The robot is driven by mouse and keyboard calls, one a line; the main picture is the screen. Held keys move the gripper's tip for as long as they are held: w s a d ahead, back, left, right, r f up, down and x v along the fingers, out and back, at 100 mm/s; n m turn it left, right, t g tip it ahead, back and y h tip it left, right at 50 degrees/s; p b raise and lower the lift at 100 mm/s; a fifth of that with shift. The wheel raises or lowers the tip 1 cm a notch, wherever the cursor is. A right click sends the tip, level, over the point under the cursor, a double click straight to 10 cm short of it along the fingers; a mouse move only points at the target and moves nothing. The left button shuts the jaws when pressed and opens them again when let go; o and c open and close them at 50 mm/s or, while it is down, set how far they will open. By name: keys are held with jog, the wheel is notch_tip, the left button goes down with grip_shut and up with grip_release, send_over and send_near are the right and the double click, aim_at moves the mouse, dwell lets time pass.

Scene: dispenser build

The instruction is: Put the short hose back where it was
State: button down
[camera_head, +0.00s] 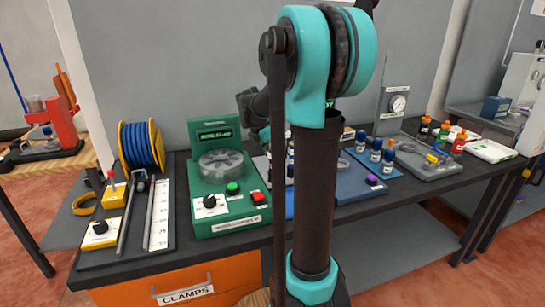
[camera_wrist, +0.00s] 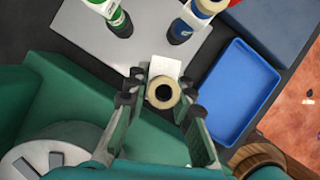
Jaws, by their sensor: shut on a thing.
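My gripper (camera_wrist: 162,82) is shut on a short beige tube with a dark round hole. It looks like the short hose (camera_wrist: 163,104), seen nearly end-on in the wrist view. The fingers lie on its left and right sides. A small white label or card (camera_wrist: 164,67) shows just beyond it, over the edge of a light grey plate (camera_wrist: 150,42). Whether the hose touches the plate or hangs above it, I cannot tell. In the head view my arm hides the gripper and the hose.
An empty blue tray (camera_wrist: 240,92) lies to the right. The green machine (camera_wrist: 70,95) is at lower left, and also in the head view (camera_head: 228,180). A blue hose reel (camera_head: 141,146) stands at the bench's left.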

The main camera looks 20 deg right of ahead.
jog(key=c, duration=1.3)
grip_release()
jog(key=shift+f, duration=0.1)
jog(key=v, duration=1.2)
jog(key=shift+s+a, duration=0.1)
